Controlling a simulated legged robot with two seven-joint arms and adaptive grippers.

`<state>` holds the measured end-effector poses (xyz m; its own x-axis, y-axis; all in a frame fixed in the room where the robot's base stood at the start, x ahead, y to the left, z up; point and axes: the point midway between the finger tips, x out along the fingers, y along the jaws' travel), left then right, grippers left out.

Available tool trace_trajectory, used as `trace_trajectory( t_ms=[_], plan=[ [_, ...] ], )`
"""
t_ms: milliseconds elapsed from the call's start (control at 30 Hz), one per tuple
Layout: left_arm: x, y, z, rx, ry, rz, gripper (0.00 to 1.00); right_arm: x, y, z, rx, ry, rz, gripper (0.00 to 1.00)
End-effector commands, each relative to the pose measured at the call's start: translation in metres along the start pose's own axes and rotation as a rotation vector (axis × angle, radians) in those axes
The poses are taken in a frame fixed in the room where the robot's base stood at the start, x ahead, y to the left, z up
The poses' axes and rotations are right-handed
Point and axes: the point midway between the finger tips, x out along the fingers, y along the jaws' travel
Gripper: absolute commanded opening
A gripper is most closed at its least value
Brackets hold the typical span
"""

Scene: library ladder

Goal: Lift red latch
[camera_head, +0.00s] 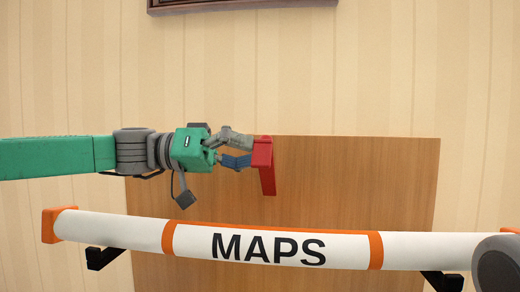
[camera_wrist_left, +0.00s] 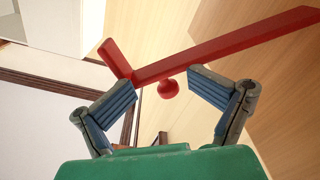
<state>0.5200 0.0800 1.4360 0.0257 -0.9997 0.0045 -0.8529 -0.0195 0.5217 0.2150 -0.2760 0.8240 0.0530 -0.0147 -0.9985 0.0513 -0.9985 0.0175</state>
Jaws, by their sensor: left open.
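The red latch (camera_head: 267,178) shows in the head view near the top middle of a wooden panel. In the left wrist view it is a long red bar (camera_wrist_left: 225,46) with a short crosspiece at its left end and a small red ball below it. My left gripper (camera_head: 250,152) comes in from the left, with its fingertips at the latch's upper left side. In the left wrist view my left gripper (camera_wrist_left: 162,88) is open, its fingers apart below the bar, with the ball in the gap. Whether a finger touches the latch I cannot tell. My right gripper is not identifiable.
A white roll marked MAPS (camera_head: 268,246) with orange bands and ends lies across the front on black brackets (camera_head: 103,257). The wooden panel (camera_head: 360,185) stands behind it against a striped wall. A dark frame (camera_head: 235,4) hangs above. A grey rounded part shows at lower right.

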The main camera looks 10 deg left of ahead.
Motion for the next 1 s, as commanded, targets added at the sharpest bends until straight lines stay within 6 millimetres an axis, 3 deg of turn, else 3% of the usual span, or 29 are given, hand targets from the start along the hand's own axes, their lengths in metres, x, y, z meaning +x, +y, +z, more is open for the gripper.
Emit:
trace_trajectory(
  t_ms=[33, 100, 467, 567, 600, 1000],
  plan=[
    [0.014, 0.008, 0.008, -0.005, -0.025, 0.025, 0.41, -0.002, -0.001, 0.000, -0.001, 0.000, -0.001, 0.00],
    [0.017, 0.007, 0.009, -0.006, -0.024, 0.028, 0.41, -0.003, -0.001, 0.000, -0.001, 0.000, -0.001, 0.00],
    [0.020, 0.007, 0.008, -0.006, -0.020, 0.024, 0.41, -0.003, -0.001, 0.000, 0.000, 0.000, -0.001, 0.00],
    [0.018, 0.007, 0.008, -0.005, -0.019, 0.025, 0.07, -0.003, -0.001, 0.000, 0.000, 0.000, -0.001, 0.00],
    [0.018, 0.006, 0.008, -0.005, -0.018, 0.025, 0.00, -0.003, -0.001, 0.000, 0.000, 0.000, -0.001, 0.00],
    [0.011, 0.005, 0.000, -0.048, -0.013, 0.023, 0.00, -0.008, -0.001, 0.000, 0.000, 0.000, -0.002, 0.00]
  ],
)
